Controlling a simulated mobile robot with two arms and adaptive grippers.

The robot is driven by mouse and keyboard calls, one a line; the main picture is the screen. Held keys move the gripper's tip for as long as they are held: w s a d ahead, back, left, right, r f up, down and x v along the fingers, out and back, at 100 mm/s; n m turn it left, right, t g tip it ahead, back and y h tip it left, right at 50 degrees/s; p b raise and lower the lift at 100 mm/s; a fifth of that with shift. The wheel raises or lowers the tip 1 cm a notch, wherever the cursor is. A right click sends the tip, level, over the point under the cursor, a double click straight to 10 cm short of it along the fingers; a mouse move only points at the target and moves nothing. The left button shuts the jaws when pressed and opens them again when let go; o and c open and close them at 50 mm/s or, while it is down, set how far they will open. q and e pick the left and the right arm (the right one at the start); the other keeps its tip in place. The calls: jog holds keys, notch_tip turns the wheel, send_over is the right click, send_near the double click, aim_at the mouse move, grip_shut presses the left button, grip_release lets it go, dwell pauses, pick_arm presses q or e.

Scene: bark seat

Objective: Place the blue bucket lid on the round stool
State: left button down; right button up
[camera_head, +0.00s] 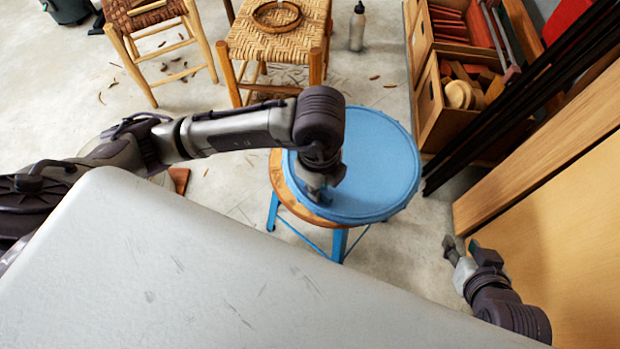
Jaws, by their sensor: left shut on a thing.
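The blue bucket lid (375,165) is a wide flat disc in the middle of the view. It covers most of the round stool, which has a wooden seat (283,185) and blue metal legs (340,243). The lid sits off-centre to the right, so the seat's left edge shows. My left gripper (318,196) is shut on the lid's near-left part. I cannot tell whether the lid touches the seat or is held just above it. My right gripper (451,247) is at the lower right, apart from the lid, and whether it is open is unclear.
Two woven-seat stools stand behind; the nearer one (262,40) bears a ring (276,16). A grey bottle (357,28) stands on the floor. Wooden crates (435,112) and dark upright bars (500,110) are at right. A wooden panel (560,210) is beside my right gripper.

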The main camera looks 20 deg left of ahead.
pick_arm(q)
jog(key=w+a+f, duration=0.1)
jog(key=w+a, duration=0.1)
jog(key=w+a+f+b, duration=0.1)
jog(key=w+a+f, duration=0.1)
jog(key=shift+a+f, duration=0.1)
jog(key=shift+f, duration=0.1)
notch_tip(320, 180, down, 4)
jog(key=shift+r+b, duration=0.1)
jog(key=shift+b, duration=0.8)
pick_arm(e)
jog(key=w+a+r+t+y, duration=0.1)
jog(key=w+r+t, duration=0.2)
jog(key=r+t, duration=0.1)
jog(key=w+a+r+t+y, duration=0.1)
jog(key=w+a+r+t, duration=0.1)
jog(key=r, duration=0.5)
jog(key=w+t, duration=0.1)
jog(key=t, duration=0.1)
jog(key=shift+w+a+r+n+t, duration=0.25)
jog(key=shift+w+n+t, duration=0.05)
jog(key=shift+w, duration=0.05)
pick_arm(q)
jog(key=shift+f, duration=0.2)
jog(key=c, duration=1.2)
grip_release()
pick_arm(e)
jog(key=shift+r+y, duration=0.25)
jog(key=shift+y, duration=0.15)
